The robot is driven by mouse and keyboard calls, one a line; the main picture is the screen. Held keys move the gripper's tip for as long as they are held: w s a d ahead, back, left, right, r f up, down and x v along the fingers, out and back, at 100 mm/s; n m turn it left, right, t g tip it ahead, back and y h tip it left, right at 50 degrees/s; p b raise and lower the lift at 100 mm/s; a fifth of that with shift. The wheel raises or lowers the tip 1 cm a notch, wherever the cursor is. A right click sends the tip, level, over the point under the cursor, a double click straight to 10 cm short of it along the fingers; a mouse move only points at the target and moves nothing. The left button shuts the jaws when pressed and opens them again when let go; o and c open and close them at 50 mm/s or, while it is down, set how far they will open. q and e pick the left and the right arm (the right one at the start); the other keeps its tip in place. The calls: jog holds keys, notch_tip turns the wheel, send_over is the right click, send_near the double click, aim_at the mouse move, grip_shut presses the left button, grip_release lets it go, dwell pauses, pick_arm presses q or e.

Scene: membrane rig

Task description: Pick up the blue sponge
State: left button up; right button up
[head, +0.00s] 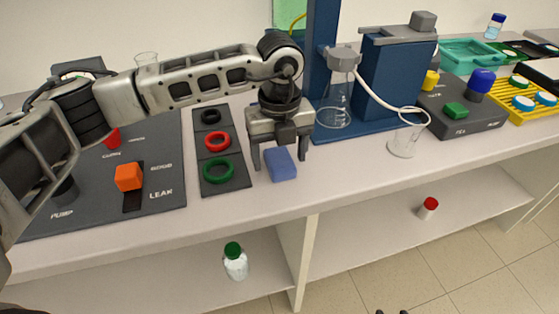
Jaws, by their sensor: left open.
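The blue sponge (281,165) is a small blue block on the white bench top, near the front edge, in the middle of the head view. My left gripper (281,160) points down with its two fingers apart, one at each side of the sponge. The fingers look open and I see no clear contact with the sponge. The sponge's upper back part is close under the gripper body.
A dark strip with black, red and green rings (218,170) lies left of the sponge. Left of it is a panel (165,180) with an orange block (128,177). A blue rig (390,80) with a flask (335,105) stands behind right.

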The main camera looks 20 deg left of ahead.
aim_at(280, 158)
pick_arm(q)
jog(key=c, duration=1.1)
jog(key=shift+o, duration=0.2)
jog(key=shift+r, duration=0.2)
jog(key=shift+r, duration=0.3)
notch_tip(280, 158, up, 2)
jog(key=shift+r+b, duration=0.15)
jog(key=shift+b, duration=0.5)
jog(key=s+d+r+b, duration=0.2)
jog(key=s+r, duration=0.7)
jog(key=s, duration=0.4)
jog(key=shift+s+d+r, duration=0.35)
jog(key=shift+d+r, duration=0.05)
jog(key=shift+o, duration=0.3)
